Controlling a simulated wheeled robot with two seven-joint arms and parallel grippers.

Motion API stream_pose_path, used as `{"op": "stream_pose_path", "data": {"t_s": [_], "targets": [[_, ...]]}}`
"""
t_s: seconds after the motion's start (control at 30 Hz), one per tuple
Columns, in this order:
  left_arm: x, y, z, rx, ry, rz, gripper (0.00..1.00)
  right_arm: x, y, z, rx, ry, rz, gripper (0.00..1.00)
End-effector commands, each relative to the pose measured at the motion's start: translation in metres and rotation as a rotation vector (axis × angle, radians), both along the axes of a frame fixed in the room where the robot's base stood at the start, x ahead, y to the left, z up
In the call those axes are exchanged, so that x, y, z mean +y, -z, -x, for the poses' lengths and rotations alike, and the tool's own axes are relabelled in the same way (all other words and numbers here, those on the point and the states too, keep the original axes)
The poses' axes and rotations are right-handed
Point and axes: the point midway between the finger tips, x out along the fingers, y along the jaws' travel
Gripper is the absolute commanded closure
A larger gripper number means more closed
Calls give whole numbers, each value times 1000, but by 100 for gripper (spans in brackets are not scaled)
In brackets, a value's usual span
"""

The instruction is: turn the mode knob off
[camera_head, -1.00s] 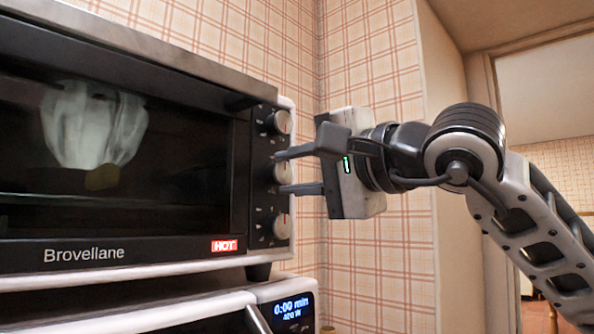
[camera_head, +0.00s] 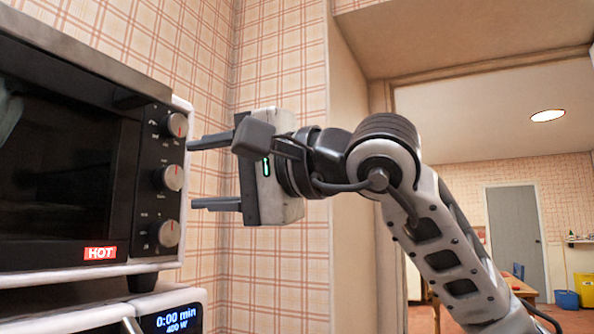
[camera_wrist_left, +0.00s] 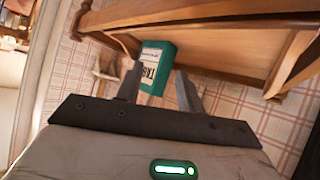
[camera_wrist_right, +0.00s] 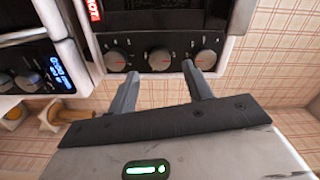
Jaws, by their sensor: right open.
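The toaster oven (camera_head: 60,180) has a black panel with three grey knobs in a column: top knob (camera_head: 174,125), middle knob (camera_head: 171,177) and bottom knob (camera_head: 167,233). I cannot read which label is the mode. My right gripper (camera_head: 191,175) is open and empty, just right of the panel and level with the middle knob, apart from it. My left gripper (camera_wrist_left: 158,85) is open and empty, away from the oven.
A lit HOT sign (camera_head: 100,253) is on the oven's front. Below is another appliance with a blue display (camera_head: 172,319). Plaid wall (camera_head: 275,75) stands behind my right gripper. In the left wrist view, a green box (camera_wrist_left: 158,66) lies by wooden furniture (camera_wrist_left: 215,45).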

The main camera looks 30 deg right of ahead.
Motion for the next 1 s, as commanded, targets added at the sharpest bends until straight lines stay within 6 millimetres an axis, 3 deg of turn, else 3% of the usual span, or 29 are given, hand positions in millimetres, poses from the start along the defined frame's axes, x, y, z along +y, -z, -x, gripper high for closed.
{"op": "stream_pose_path", "data": {"t_s": [0.3, 0.5, 1.0], "targets": [[-2, 4, 0, -12, -3, 27, 62, -44, 2, 65, -3, 4, 1, 50], [-3, 5, 1, -14, -6, 33, 62, -61, 1, 92, -2, 2, 2, 50], [-2, 5, 0, -17, -8, 32, 62, -67, 1, 102, 1, 0, 3, 50]]}}
